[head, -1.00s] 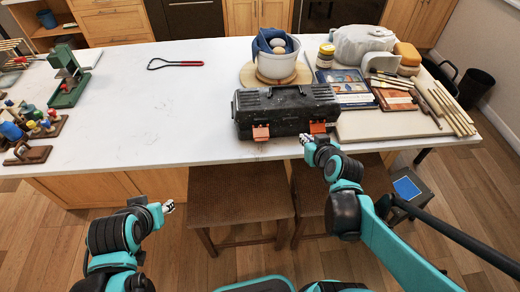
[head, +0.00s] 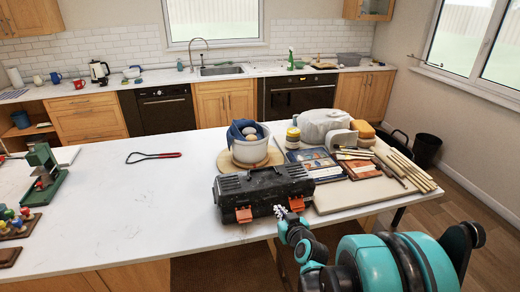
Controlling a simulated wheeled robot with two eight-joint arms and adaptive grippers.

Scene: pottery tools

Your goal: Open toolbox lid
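The black toolbox (head: 262,188) stands on the white table near its front edge, with its lid down. Two orange latches show on its front, a left one (head: 243,215) and a right one (head: 297,204). My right gripper (head: 280,211) is at the front of the toolbox, just left of the right latch. Its fingers are small and close to the latch; I cannot tell whether they touch it or how far apart they are. My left gripper is outside the view.
Behind the toolbox a white pot (head: 250,148) stands on a round wooden board. To its right are boxes, a board (head: 350,194) and several wooden sticks (head: 408,170). A wire tool with a red handle (head: 153,157) lies left. The table's middle left is clear.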

